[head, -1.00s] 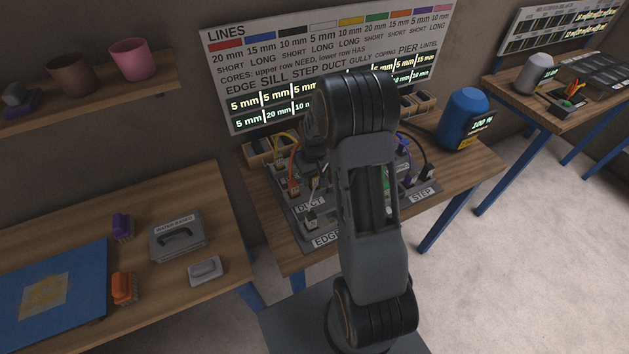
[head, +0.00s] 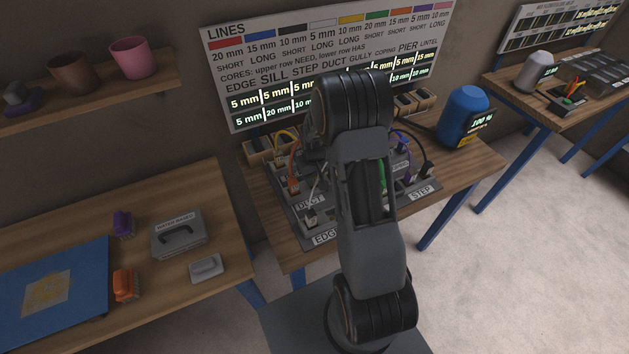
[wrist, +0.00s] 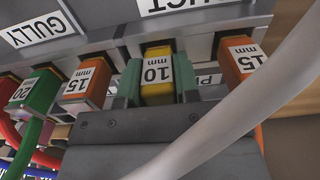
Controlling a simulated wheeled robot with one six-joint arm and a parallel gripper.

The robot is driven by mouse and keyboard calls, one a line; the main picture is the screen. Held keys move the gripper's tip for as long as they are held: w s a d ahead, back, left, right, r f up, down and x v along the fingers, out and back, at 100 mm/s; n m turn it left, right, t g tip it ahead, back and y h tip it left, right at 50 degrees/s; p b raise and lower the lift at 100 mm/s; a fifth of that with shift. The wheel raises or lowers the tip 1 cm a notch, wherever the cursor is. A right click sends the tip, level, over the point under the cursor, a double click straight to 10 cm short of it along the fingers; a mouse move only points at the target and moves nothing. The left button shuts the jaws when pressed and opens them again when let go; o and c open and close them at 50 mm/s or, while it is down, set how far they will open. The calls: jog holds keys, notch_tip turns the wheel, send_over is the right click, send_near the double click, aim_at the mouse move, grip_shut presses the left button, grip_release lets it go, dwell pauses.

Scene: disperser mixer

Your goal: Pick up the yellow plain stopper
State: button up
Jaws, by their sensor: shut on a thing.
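In the wrist view the yellow stopper (wrist: 157,72), labelled 10 mm, stands between the green finger pads of my gripper (wrist: 158,88). My gripper is shut on it. The stopper is close below the grey edge of the board; I cannot tell whether it is still seated in a socket. Its lower part is hidden by my gripper's grey body. In the head view my arm hides the stopper and the fingers.
Orange 15 mm blocks (wrist: 88,82) (wrist: 243,57) flank my gripper, with a green 20 mm block (wrist: 38,93) further left. A thick white cable (wrist: 245,105) crosses in front. The cable board (head: 311,226) stands on a wooden table, below a lines sign (head: 290,60).

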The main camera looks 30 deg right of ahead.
jog(key=shift+c, duration=0.3)
jog(key=shift+r+b, duration=0.4)
jog(key=shift+r, duration=0.2)
jog(key=s+a+r+b, duration=0.3)
jog(key=s+a+r, duration=0.2)
jog(key=s+r, duration=0.6)
jog(key=shift+s+a+r+b, duration=0.15)
jog(key=shift+s+r+b, duration=0.25)
jog(key=shift+s, duration=0.6)
jog(key=shift+f, duration=0.1)
